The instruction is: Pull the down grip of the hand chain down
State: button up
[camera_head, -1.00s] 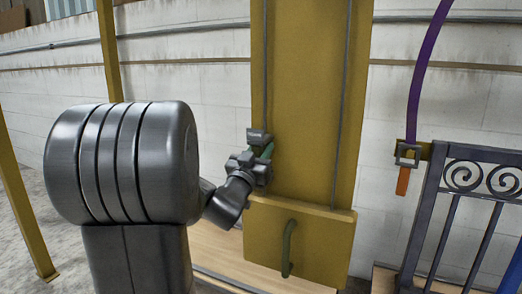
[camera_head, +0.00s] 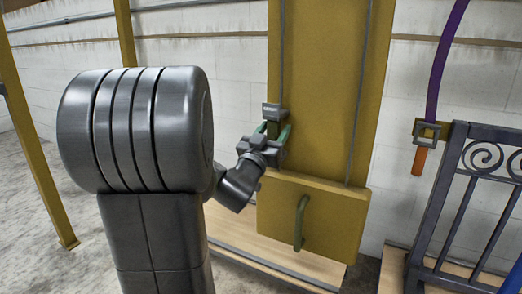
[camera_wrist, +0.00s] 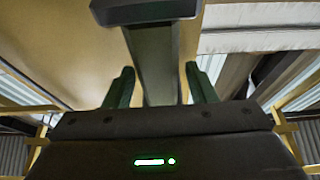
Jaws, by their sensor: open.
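The hand chain hangs in two strands on the tall yellow panel, a left strand (camera_head: 282,55) and a right strand (camera_head: 362,95). A dark grey block-topped grip (camera_head: 273,109) is at the foot of the left strand; I take it for the down grip. My gripper (camera_head: 273,133) is just below that top block, with its green fingers open around the grip. In the wrist view, the grip's grey shaft (camera_wrist: 152,62) runs between the two open fingers (camera_wrist: 161,85), under its wider dark cap. Gaps show at both sides. The shaft's lower end is hidden by my gripper.
A yellow box (camera_head: 335,220) with a green handle (camera_head: 301,222) juts out below the grip. At right stand a dark scrolled gate (camera_head: 480,190) and a purple curved strip (camera_head: 441,70) ending in an orange tip. A yellow post (camera_head: 35,150) stands at left.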

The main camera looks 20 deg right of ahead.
jog(key=p+v, duration=0.1)
jog(key=v, duration=1)
jog(key=shift+s+a+f, duration=0.2)
jog(key=shift+s, duration=0.1)
jog(key=b+x, duration=0.1)
jog(key=x, duration=1.2)
jog(key=shift+a, duration=0.1)
jog(key=shift+w+d+r, duration=0.4)
